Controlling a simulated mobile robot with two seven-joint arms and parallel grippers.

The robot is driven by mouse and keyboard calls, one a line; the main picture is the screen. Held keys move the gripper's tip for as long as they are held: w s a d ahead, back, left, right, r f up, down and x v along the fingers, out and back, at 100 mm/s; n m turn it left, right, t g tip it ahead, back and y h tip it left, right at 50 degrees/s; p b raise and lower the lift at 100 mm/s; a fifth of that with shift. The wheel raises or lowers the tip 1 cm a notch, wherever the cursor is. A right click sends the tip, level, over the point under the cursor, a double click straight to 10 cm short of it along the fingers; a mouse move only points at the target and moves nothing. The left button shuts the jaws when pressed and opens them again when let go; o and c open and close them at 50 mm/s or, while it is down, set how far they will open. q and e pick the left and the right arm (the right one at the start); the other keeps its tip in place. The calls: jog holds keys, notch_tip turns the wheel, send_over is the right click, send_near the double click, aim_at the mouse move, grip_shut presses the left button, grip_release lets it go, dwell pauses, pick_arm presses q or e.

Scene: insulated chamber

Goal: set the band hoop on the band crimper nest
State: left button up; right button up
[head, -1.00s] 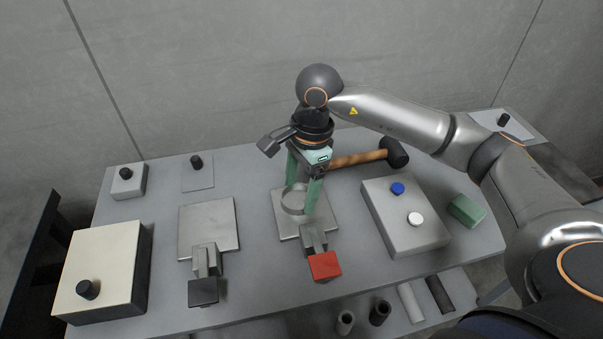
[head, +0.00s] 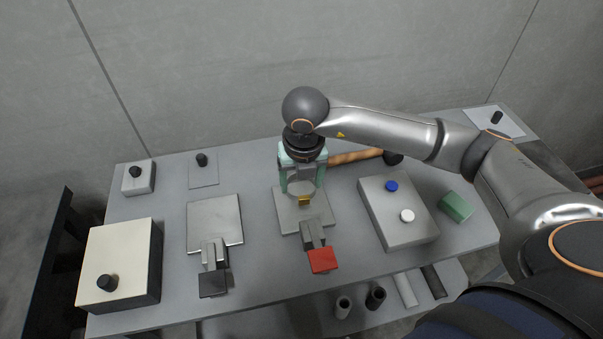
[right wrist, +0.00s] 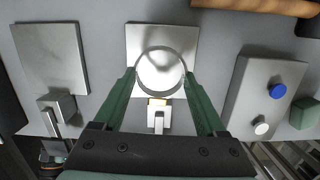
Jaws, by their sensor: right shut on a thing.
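My right gripper (head: 302,189) points down over the metal plate (head: 284,221) of the fixture with the red handle (head: 323,261). It is shut on the band hoop, a thin grey ring (right wrist: 160,49). In the right wrist view the green fingers hold the hoop at its left and right sides, and the plate (right wrist: 134,36) shows through and behind it. The hoop overlaps the plate's near part, close to a small yellowish piece (head: 305,200). I cannot tell whether the hoop touches the plate. In the head view the fingers mostly hide the hoop. My left gripper is out of view.
A similar plate with a black-handled clamp (head: 213,283) stands to the left. A grey box with blue and white buttons (head: 399,222) is close on the right, with a green block (head: 455,207) beyond. A wooden-handled mallet (head: 355,157) lies behind the gripper. A cream-topped box (head: 120,262) stands front left.

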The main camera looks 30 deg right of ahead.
aim_at(289, 213)
jog(key=shift+r+m, duration=0.15)
jog(key=shift+m, duration=1.35)
jog(key=shift+f+b, duration=1.45)
jog(key=shift+f, duration=1.3)
jog(key=shift+r, duration=0.2)
jog(key=shift+f+b, duration=0.2)
jog(key=shift+b, duration=0.1)
jog(key=o, duration=1.3)
jog(key=shift+c, duration=0.2)
jog(key=shift+r, duration=0.1)
